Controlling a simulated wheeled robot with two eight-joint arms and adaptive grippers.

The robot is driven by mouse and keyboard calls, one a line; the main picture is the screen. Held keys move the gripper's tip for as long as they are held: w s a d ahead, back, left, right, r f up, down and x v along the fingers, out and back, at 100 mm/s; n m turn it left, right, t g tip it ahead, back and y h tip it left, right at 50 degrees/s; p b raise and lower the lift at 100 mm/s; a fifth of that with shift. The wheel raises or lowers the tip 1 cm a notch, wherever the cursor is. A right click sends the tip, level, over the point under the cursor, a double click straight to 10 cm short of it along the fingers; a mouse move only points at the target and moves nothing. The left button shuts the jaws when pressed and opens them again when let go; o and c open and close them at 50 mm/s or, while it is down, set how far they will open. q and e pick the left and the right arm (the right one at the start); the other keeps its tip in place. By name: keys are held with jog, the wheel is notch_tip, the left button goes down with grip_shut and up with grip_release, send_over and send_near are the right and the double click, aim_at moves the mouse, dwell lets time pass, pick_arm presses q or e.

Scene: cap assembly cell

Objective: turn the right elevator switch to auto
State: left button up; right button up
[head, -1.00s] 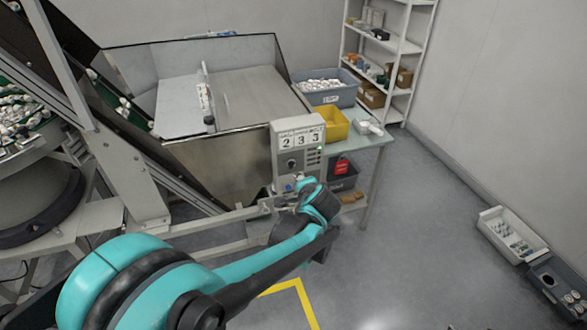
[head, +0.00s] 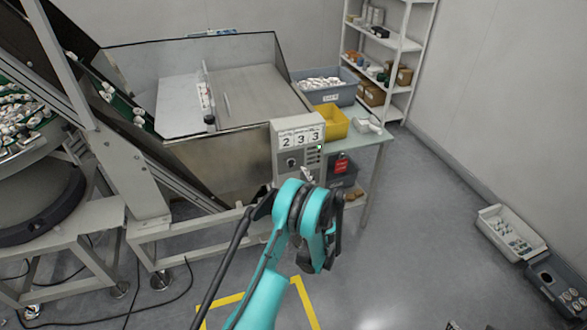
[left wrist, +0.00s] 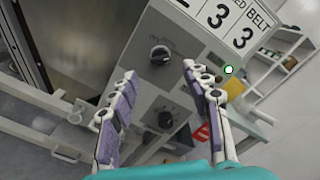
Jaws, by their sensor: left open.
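The grey control box (head: 298,140) with the digits 2 3 3 stands beside the metal hopper. In the left wrist view its tilted panel (left wrist: 190,85) shows an upper black knob (left wrist: 160,54) and a lower black knob (left wrist: 165,119). I cannot read the labels that would tell which is the right elevator switch. A green lamp (left wrist: 228,69) is lit near the digits. My left gripper (left wrist: 160,71) is open and empty, its two fingers in front of the panel with both knobs between them in the picture. In the head view my arm hides the lower box. My right gripper is not in view.
A metal hopper (head: 235,165) and a frame rail stand left of the box. A table (head: 365,140) with a yellow bin (head: 332,122) and a grey bin (head: 330,95) is behind it to the right.

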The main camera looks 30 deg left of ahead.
aim_at(292, 166)
pick_arm(q)
jog(key=b+x, duration=0.1)
jog(key=x, duration=0.4)
jog(key=shift+w+a+f, duration=0.1)
jog(key=shift+w+a, duration=0.05)
jog(key=shift+a, duration=0.1)
jog(key=shift+w+a+b, duration=0.35)
jog(key=shift+w+a, duration=0.1)
jog(key=shift+a, duration=0.05)
grip_shut()
